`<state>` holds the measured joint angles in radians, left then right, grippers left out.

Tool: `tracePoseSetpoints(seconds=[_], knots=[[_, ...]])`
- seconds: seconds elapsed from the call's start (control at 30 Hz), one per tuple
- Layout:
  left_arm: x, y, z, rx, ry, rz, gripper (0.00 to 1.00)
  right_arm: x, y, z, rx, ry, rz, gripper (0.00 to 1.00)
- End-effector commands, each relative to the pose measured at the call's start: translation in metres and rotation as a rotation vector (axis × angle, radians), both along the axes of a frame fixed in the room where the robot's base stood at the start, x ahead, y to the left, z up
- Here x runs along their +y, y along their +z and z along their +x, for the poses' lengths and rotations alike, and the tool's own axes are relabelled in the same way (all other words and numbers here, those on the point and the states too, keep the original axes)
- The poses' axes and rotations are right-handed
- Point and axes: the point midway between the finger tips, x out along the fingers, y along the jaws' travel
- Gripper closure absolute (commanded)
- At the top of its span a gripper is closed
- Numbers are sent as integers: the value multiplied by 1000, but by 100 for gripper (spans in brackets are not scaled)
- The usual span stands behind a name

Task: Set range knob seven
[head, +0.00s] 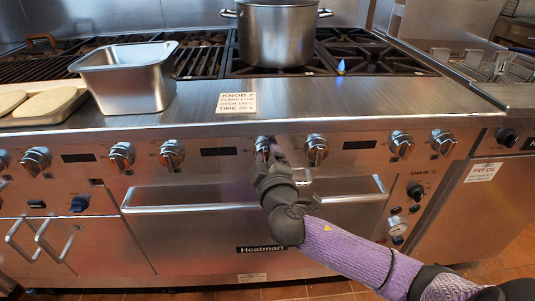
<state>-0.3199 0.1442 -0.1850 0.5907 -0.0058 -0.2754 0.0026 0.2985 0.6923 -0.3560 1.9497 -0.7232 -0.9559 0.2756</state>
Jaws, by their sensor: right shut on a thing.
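The range front carries a row of metal knobs. A white card (250,102) on the ledge reads "KNOB 7", with flame, oven and time lines in small print. My left gripper is not in view.
A steel pot (278,38) stands on the burners. A small blue flame (341,67) shows right of it. A steel pan (137,78) and a tray with pale slabs (45,101) sit at the left. The oven handle (190,207) juts out below the knobs.

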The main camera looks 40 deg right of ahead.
Motion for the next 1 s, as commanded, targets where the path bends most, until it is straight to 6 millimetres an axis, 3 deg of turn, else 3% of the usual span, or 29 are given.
tracePoseSetpoints(seconds=[0.5,1.0], knots=[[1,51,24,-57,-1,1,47,1,4,0,216,0,-347,88],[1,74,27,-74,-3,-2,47,2,0,1,351,0,-568,88]])
